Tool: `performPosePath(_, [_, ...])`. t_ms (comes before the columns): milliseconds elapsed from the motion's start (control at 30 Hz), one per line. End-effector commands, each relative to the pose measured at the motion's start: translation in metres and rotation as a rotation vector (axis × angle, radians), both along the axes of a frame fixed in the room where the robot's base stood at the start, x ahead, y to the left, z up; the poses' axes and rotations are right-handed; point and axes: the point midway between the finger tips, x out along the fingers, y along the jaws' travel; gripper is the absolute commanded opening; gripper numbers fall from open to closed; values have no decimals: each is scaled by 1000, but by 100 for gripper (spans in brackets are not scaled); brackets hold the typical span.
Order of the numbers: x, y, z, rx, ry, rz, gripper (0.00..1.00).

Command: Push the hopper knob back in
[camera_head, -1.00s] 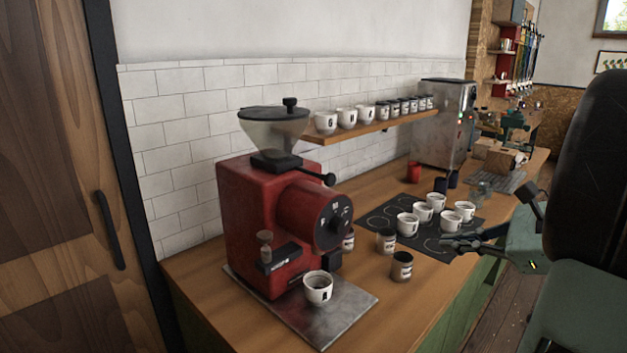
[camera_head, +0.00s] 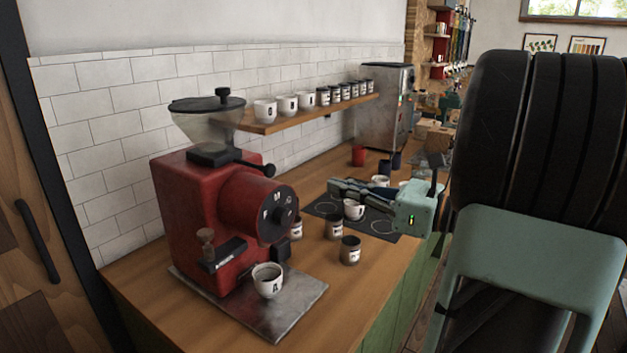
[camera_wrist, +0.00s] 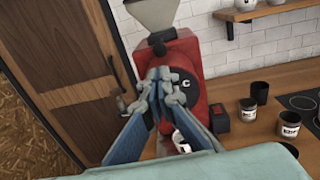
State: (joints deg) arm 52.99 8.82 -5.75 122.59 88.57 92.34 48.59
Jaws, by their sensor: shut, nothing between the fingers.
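The red grinder (camera_head: 187,203) stands on a metal tray at the near end of the counter, with a clear hopper (camera_head: 205,125) on top. The black hopper knob (camera_head: 268,170) sticks out on a short rod at the right of the hopper's base. My gripper (camera_head: 334,190) is shut and empty above the dark mat, to the right of the knob and apart from it. In the wrist view my shut fingertips (camera_wrist: 160,74) point toward the grinder (camera_wrist: 196,105) and hide part of its front.
A white cup (camera_head: 268,281) stands on the metal tray (camera_head: 300,305). Two dark jars (camera_head: 349,251) stand right of the grinder. Several cups stand on the dark mat (camera_head: 380,228) under my gripper. A wooden shelf (camera_head: 300,117) with cups and jars juts out behind the hopper.

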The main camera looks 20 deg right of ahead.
Motion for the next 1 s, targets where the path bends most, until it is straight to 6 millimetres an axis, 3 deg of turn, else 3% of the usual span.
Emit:
performPosePath(400, [70, 49, 0, 1, 2, 4, 0])
performPosePath(600, [95, 66, 0, 0, 1, 1, 0])
performPosePath(1000, [108, 73, -1, -1, 2, -2, 0])
